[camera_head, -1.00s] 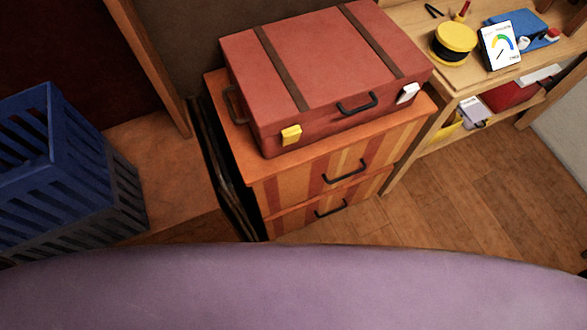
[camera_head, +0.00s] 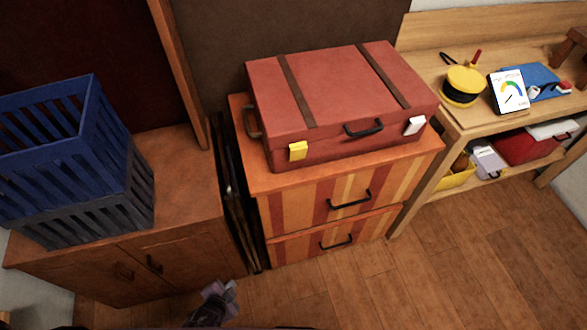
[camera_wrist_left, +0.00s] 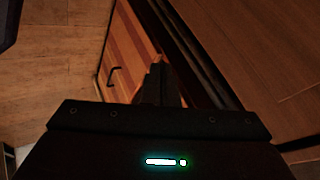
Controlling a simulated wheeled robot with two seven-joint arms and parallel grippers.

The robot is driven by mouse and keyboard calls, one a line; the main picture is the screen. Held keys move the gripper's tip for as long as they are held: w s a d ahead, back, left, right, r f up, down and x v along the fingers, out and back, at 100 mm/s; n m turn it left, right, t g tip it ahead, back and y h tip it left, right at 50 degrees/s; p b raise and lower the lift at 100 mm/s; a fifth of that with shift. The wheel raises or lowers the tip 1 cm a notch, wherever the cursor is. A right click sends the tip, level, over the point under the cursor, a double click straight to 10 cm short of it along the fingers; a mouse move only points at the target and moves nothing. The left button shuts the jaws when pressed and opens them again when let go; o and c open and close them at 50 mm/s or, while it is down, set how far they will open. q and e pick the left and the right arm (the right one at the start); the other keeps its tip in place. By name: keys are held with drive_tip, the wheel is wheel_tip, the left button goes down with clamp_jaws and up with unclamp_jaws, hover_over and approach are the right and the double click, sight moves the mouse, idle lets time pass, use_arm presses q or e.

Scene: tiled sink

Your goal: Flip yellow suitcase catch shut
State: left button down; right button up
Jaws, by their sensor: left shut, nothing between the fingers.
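A closed red suitcase (camera_head: 340,98) with two brown straps lies flat on a striped drawer cabinet (camera_head: 345,200). The yellow catch (camera_head: 298,151) is on its front face at the left; it looks tilted out from the case, though it is small in view. A white catch (camera_head: 414,126) is at the front right, with a dark handle (camera_head: 363,128) between them. My left gripper (camera_head: 226,290) is low at the bottom, in front of and below the cabinet, well apart from the suitcase. In the left wrist view its fingers (camera_wrist_left: 158,80) are together and empty. My right gripper is not seen.
A blue slatted crate (camera_head: 75,165) stands on a brown cabinet (camera_head: 170,255) at the left. Dark flat panels (camera_head: 238,200) stand between the two cabinets. A wooden shelf (camera_head: 440,90) with tools and a small gauge card is at the right. The wooden floor (camera_head: 400,285) in front is clear.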

use_arm(q)
drive_tip(key=w+d+r+m+t+h+b, duration=0.1)
drive_tip(key=w+d+r+m+t+h, duration=0.15)
drive_tip(key=w+d+r+m, duration=0.4)
drive_tip(key=w+d+r+m+t+h+b, duration=0.1)
drive_tip(key=w+d+r+m+t, duration=0.15)
drive_tip(key=r, duration=0.65)
drive_tip(key=d+r+m+t+h+b, duration=0.1)
drive_tip(key=d+r+m+t+h, duration=0.1)
drive_tip(key=r, duration=0.6)
drive_tip(key=d+r+m+t+h+b, duration=0.1)
drive_tip(key=d+r+m+t+h, duration=0.1)
drive_tip(key=r, duration=0.7)
drive_tip(key=d+m, duration=0.1)
drive_tip(key=d, duration=0.1)
drive_tip(key=shift+w+d, duration=0.15)
drive_tip(key=shift+d, duration=0.25)
drive_tip(key=shift+h, duration=0.25)
drive_tip(key=p, duration=0.2)
approach(303, 151)
drive_tip(key=w+d, duration=0.2)
drive_tip(key=d, duration=0.2)
drive_tip(key=shift+w+a+r+p, duration=0.1)
drive_tip(key=shift+w+a+p, duration=0.25)
drive_tip(key=shift+w, duration=0.45)
drive_tip(key=shift+w+a+r+p, duration=0.1)
drive_tip(key=shift+w+a+p, duration=0.25)
drive_tip(key=shift+w, duration=0.4)
drive_tip(key=shift+d, duration=0.1)
